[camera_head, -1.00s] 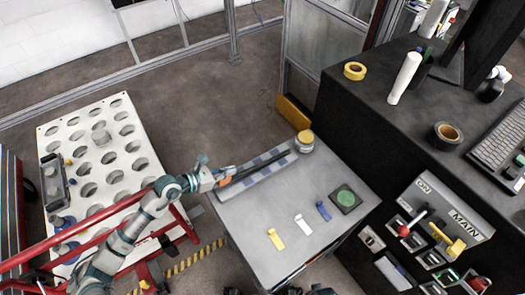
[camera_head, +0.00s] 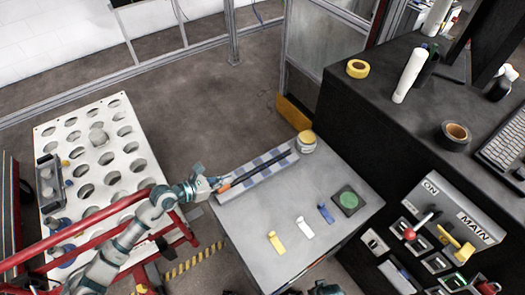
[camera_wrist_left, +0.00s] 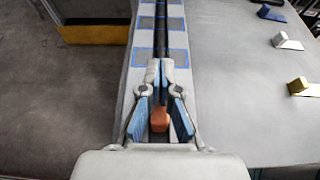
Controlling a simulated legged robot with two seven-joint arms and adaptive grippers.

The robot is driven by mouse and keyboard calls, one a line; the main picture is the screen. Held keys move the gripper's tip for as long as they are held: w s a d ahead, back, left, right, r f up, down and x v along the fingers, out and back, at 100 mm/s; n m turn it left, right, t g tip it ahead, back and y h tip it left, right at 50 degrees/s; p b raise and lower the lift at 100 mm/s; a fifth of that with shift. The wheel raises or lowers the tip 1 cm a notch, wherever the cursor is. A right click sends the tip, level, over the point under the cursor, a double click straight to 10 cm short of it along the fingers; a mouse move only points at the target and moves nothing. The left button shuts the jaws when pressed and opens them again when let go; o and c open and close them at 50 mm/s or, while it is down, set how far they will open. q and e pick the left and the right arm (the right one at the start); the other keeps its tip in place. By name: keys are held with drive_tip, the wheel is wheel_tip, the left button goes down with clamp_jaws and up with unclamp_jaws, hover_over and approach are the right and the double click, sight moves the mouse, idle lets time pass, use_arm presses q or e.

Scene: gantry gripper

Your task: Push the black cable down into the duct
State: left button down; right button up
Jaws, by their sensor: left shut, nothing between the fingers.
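The black cable (camera_head: 262,170) lies lengthwise along the pale duct (camera_head: 226,197), which has blue-grey squares, on the grey table. Its orange end (camera_head: 223,187) is at the near left end of the duct. My left gripper (camera_head: 217,183) is at this end, low over the duct. In the left wrist view, the left gripper (camera_wrist_left: 167,72) is shut with nothing between its fingers, and its tips hide part of the cable (camera_wrist_left: 161,35). The orange piece (camera_wrist_left: 158,119) shows below and between the finger links. I cannot tell how deep the cable sits.
A yellow-lidded jar (camera_head: 307,141) stands at the duct's far end. Yellow (camera_head: 276,242), white (camera_head: 304,227) and blue (camera_head: 325,212) pieces and a green round button (camera_head: 348,200) are on the table's right part. A dark counter (camera_head: 400,130) rises behind. The table between is clear.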

use_arm(q)
drive_tip(key=shift+f, duration=0.2)
drive_tip(key=shift+s+a+r+p, duration=0.15)
drive_tip(key=shift+a+r+p, duration=0.2)
drive_tip(key=shift+r, duration=0.3)
drive_tip(key=shift+s+a+r+p, duration=0.25)
drive_tip(key=shift+a+r+p, duration=0.05)
drive_tip(key=shift+r, duration=0.15)
drive_tip(key=v, duration=0.7)
drive_tip(key=shift+b, duration=0.4)
drive_tip(key=shift+f, duration=0.1)
